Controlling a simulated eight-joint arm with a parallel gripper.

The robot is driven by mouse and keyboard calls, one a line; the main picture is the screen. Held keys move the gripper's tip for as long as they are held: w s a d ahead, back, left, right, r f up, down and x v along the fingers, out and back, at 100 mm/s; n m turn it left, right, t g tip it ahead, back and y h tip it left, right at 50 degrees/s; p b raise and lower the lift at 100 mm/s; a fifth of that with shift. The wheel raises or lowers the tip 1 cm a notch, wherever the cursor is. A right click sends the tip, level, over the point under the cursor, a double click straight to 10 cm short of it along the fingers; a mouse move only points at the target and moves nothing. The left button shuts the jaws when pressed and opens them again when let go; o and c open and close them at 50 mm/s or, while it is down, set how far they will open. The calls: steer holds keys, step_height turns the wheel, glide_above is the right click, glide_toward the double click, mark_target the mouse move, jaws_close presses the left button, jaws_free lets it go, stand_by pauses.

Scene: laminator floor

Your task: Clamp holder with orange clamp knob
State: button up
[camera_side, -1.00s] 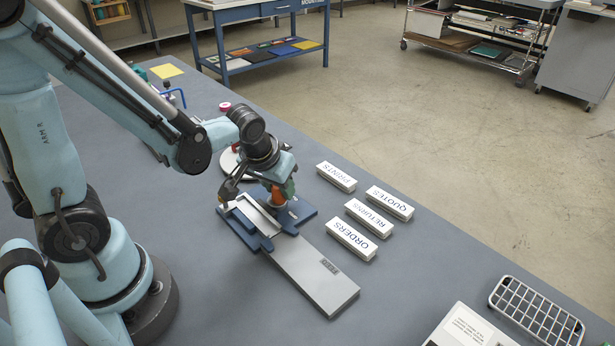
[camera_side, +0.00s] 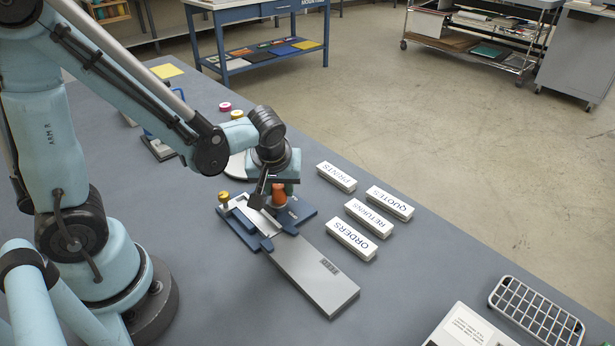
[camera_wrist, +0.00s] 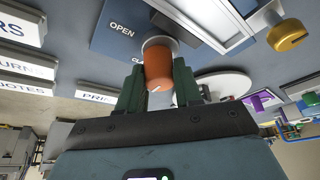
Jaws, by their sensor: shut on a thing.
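The orange clamp knob (camera_wrist: 158,68) stands on the blue base of the clamp holder, between the green fingers of my gripper (camera_wrist: 157,88) in the wrist view. My gripper is shut on the knob. The words OPEN and part of another label show on the base beside it. In the side view, the knob (camera_side: 278,197) shows below my gripper (camera_side: 270,185), which partly hides it. The blue clamp holder (camera_side: 303,208) carries a metal frame, and a brass knob (camera_side: 223,197) stands at its left corner.
A long grey plate (camera_side: 315,280) extends from the holder toward the front. Several white label blocks, such as ORDERS (camera_side: 351,240), lie to the right. A wire rack (camera_side: 537,312) is at the front right. A pink roll (camera_side: 225,106) is behind. The bench between them is clear.

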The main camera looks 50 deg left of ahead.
steer(key=o, duration=1)
steer(key=shift+o, duration=0.2)
steer(key=v, duration=1.2)
steer(key=shift+a, duration=0.1)
steer(key=m+t+h, duration=0.1)
steer(key=m, duration=0.2)
steer(key=m+t+h, duration=0.1)
steer(key=m, duration=0.2)
steer(key=s+m+t+h, duration=0.1)
steer(key=m+t, duration=0.1)
steer(key=m, duration=0.1)
steer(key=shift+a+f, duration=0.1)
steer(key=shift+a, duration=0.3)
